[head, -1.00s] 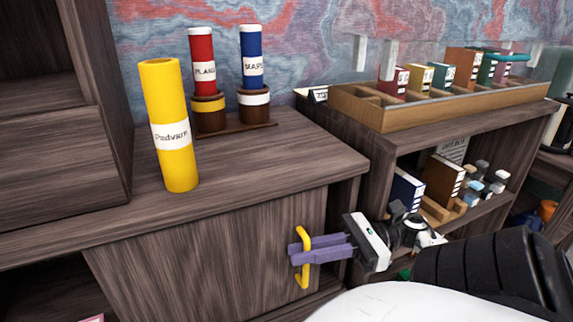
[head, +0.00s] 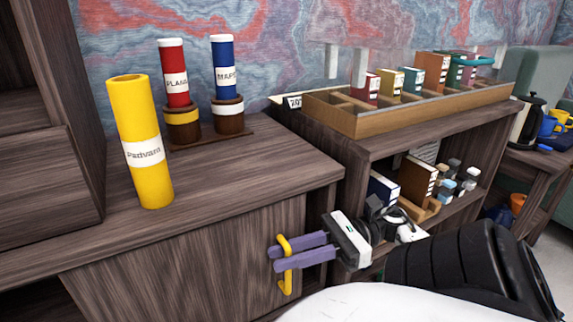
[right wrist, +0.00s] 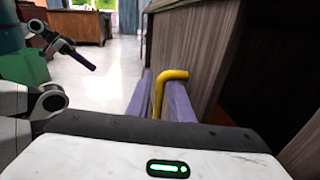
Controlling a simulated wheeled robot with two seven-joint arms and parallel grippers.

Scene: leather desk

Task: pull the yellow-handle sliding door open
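The yellow handle (head: 285,270) stands upright on the wooden sliding door (head: 225,265) of the low cabinet. My right gripper (head: 272,260) has its two purple fingers on either side of the handle. In the right wrist view the handle (right wrist: 158,95) fills the narrow gap between the fingers (right wrist: 160,92), so the gripper looks shut on it. Its top bend leads to the door side at the right. At the left of the right wrist view is what looks like my left gripper (right wrist: 78,55), with a dark finger, away from the door. It is not in the head view.
A yellow tube (head: 143,165) and red (head: 174,90) and blue (head: 227,85) tubes stand on the cabinet top. A shelf unit (head: 370,150) with a divided wooden box (head: 385,122) stands to the right. The right wrist view shows open floor (right wrist: 95,85).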

